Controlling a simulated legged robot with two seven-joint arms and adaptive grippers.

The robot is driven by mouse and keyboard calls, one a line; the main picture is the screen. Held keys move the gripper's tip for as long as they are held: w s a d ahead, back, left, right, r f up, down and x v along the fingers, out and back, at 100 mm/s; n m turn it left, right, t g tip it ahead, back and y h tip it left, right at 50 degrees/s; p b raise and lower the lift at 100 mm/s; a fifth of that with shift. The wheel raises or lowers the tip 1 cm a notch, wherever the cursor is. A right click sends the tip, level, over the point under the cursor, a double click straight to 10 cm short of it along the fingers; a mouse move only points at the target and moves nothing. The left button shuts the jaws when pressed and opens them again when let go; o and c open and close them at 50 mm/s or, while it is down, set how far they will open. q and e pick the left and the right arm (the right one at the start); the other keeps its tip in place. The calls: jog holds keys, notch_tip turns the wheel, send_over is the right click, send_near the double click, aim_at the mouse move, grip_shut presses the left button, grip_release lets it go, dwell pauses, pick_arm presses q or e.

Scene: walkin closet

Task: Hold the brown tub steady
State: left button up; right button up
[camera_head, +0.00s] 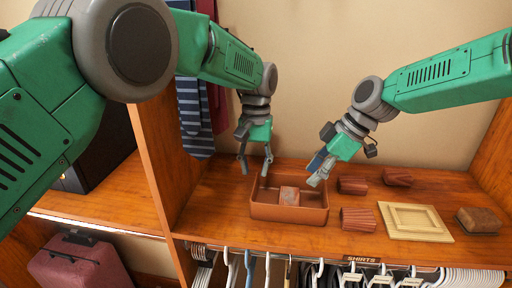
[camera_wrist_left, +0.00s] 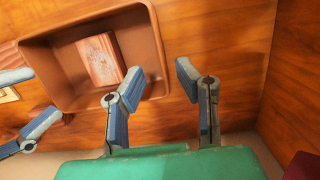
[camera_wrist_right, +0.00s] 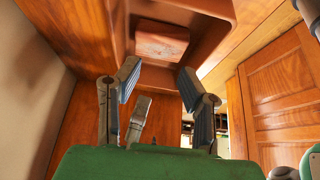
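The brown tub (camera_head: 262,212) sits upright on the wooden shelf, with a reddish-brown block (camera_head: 289,196) inside. My left gripper (camera_head: 255,168) is open at the tub's far left side. In the left wrist view, its fingers (camera_wrist_left: 158,80) are apart, one over the tub (camera_wrist_left: 150,40) and one outside the rim. My right gripper (camera_head: 318,172) is at the tub's right side. In the right wrist view, its fingers (camera_wrist_right: 159,80) are apart, with the tub (camera_wrist_right: 213,8) and block (camera_wrist_right: 162,41) beyond them. I cannot tell whether either gripper touches the tub.
Several ribbed brown pieces (camera_head: 359,219), a pale square frame panel (camera_head: 414,222) and a dark brown block (camera_head: 479,220) lie right of the tub. Hangers (camera_head: 320,272) hang below the shelf's front edge. A wooden divider (camera_head: 163,150) stands to the left.

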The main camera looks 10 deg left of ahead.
aim_at(255, 185)
pick_arm(q)
jog(key=f, duration=0.4)
jog(key=s+f, duration=0.1)
jog(key=f, duration=0.1)
grip_shut()
dwell(0.5)
